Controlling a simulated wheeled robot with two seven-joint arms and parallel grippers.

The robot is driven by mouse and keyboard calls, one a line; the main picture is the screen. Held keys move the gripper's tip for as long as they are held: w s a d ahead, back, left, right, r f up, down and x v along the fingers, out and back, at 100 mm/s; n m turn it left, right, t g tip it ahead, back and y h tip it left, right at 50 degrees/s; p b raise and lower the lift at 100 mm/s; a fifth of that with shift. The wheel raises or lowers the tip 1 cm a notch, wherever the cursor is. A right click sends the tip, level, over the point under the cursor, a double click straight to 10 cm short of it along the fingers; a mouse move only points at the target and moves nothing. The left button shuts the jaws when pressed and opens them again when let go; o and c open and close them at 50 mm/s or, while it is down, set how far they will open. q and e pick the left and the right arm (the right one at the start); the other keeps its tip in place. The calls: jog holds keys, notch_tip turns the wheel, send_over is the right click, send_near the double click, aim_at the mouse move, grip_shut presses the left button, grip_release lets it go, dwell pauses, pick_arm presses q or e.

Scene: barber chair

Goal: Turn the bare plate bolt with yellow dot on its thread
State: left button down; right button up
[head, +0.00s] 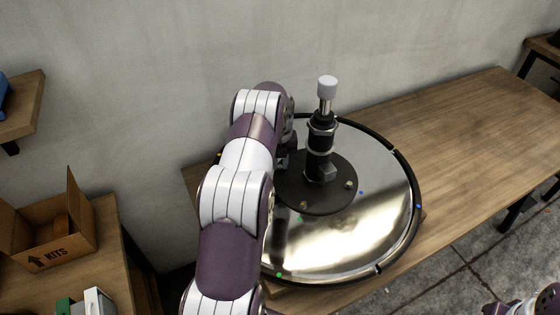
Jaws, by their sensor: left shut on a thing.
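A round polished chair base (385,215) lies on the wooden table, with a dark round plate (330,201) at its middle. Two plate bolts show, one at the right (348,184) beside a blue dot and one at the front (303,205) near a green dot. My left arm reaches across the left of the base. My left gripper (286,156) is low at the plate's left back side, shut on a bolt there, mostly hidden by the arm. That bolt and any yellow dot beside it are hidden.
A black post with a grey cap (327,88) stands upright on the plate, close right of my left gripper. The table (465,135) is clear at right. A cardboard box (55,245) stands at left.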

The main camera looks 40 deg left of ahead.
aim_at(280, 166)
pick_arm(q)
jog(key=c, duration=1)
grip_release()
notch_tip(280, 166, up, 4)
jog(key=shift+w+r, duration=0.1)
notch_tip(280, 166, up, 9)
jog(key=p, duration=0.6)
jog(key=shift+f, duration=0.2)
